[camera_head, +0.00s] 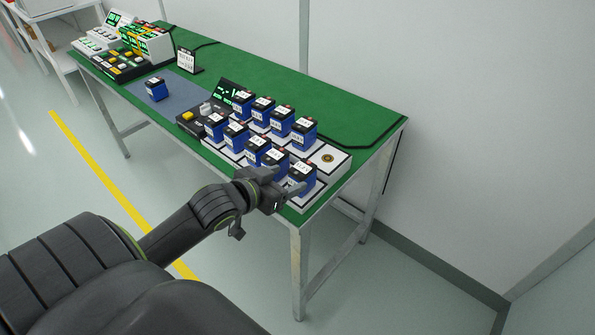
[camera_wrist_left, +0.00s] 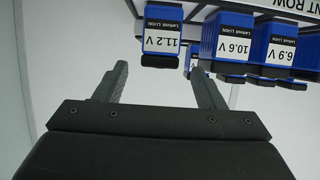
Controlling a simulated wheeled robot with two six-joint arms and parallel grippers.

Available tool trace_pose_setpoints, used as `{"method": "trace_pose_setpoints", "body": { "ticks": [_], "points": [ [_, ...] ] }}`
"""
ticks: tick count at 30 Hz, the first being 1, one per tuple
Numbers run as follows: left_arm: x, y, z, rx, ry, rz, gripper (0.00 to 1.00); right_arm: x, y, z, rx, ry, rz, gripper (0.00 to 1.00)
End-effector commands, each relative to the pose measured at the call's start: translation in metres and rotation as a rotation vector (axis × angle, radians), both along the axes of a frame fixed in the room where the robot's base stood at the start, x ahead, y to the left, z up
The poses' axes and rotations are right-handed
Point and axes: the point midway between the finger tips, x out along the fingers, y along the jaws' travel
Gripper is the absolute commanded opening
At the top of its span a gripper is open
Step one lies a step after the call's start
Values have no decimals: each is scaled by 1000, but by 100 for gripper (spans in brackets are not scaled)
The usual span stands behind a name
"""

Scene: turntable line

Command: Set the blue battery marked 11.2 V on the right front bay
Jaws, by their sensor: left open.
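The blue battery marked 11.2 V (camera_wrist_left: 163,38) shows upside down in the left wrist view, just beyond my fingertips. In the head view, the blue battery (camera_head: 302,173) at the right end of the front row appears to be this one. It seems to stand upright on the right front bay of the white front tray (camera_head: 300,205), its foot partly hidden by my gripper. My left gripper (camera_head: 288,181) is open in front of it. The left wrist view shows the spread fingers (camera_wrist_left: 158,72) with nothing between them. My right gripper is out of view.
Several blue batteries fill the front row, including 10.6 V (camera_wrist_left: 233,45) and 6.9 V (camera_wrist_left: 286,50). The back tray's right end bay (camera_head: 328,158) is empty. Another battery (camera_head: 155,90) stands on a blue-grey mat (camera_head: 182,92). A console (camera_head: 228,92) stands left of the rows.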

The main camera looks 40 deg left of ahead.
Motion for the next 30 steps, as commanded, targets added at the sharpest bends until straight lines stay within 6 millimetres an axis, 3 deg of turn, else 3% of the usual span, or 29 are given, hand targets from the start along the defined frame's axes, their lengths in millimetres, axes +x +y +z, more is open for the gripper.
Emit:
{"method": "trace_pose_setpoints", "body": {
  "ticks": [8, 26, 30],
  "points": [
    [-26, 2, 11, 0, 1, 0, 64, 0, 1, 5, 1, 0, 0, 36],
    [-28, 2, 12, -1, 0, 0, 64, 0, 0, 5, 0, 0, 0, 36],
    [-33, 2, 4, 6, 27, 17, 64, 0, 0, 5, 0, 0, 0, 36]
  ]
}}
